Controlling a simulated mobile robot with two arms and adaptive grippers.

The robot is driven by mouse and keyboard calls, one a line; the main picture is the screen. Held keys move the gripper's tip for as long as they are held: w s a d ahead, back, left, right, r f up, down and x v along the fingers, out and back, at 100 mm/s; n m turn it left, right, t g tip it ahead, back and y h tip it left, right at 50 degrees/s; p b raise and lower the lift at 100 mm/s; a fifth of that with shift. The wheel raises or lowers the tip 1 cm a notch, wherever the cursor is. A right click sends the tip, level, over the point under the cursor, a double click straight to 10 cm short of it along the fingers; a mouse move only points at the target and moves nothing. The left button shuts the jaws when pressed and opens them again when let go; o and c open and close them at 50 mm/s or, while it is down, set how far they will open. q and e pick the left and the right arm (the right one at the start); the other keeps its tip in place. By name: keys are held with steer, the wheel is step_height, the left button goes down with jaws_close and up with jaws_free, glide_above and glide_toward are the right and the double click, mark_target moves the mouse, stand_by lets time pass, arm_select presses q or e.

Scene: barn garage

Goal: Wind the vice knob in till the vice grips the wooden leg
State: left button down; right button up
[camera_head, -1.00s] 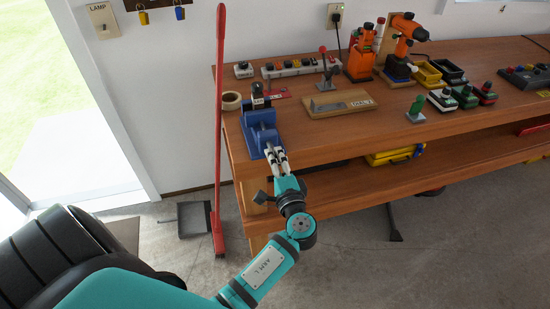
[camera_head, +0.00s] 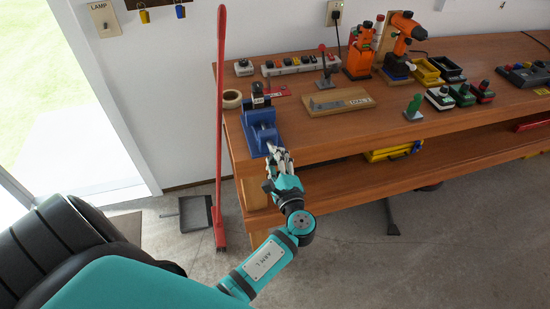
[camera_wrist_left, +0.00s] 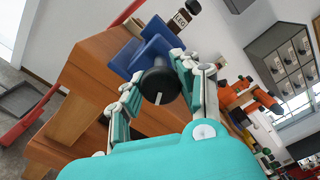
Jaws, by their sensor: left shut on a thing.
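The blue vice (camera_head: 262,135) stands at the front left corner of the wooden bench. It also shows in the left wrist view (camera_wrist_left: 150,48). Its round black knob (camera_wrist_left: 160,84), with a white mark, faces my left wrist camera. My left gripper (camera_head: 277,155) is at the vice's front, its fingers (camera_wrist_left: 158,80) shut on the knob from both sides. A dark-topped upright piece with a pale label (camera_head: 258,94) stands at the vice's back. I cannot tell whether it is the wooden leg, or whether the jaws touch it.
A tape roll (camera_head: 232,99), a power strip (camera_head: 290,66) and a wooden board with a metal part (camera_head: 338,102) lie near the vice. A red-handled broom (camera_head: 219,150) leans left of the bench (camera_head: 330,135). A dustpan (camera_head: 194,213) is on the floor.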

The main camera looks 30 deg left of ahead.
stand_by(0.3)
arm_select(q)
steer(key=c, duration=0.8)
jaws_free()
steer(key=v, duration=1.2)
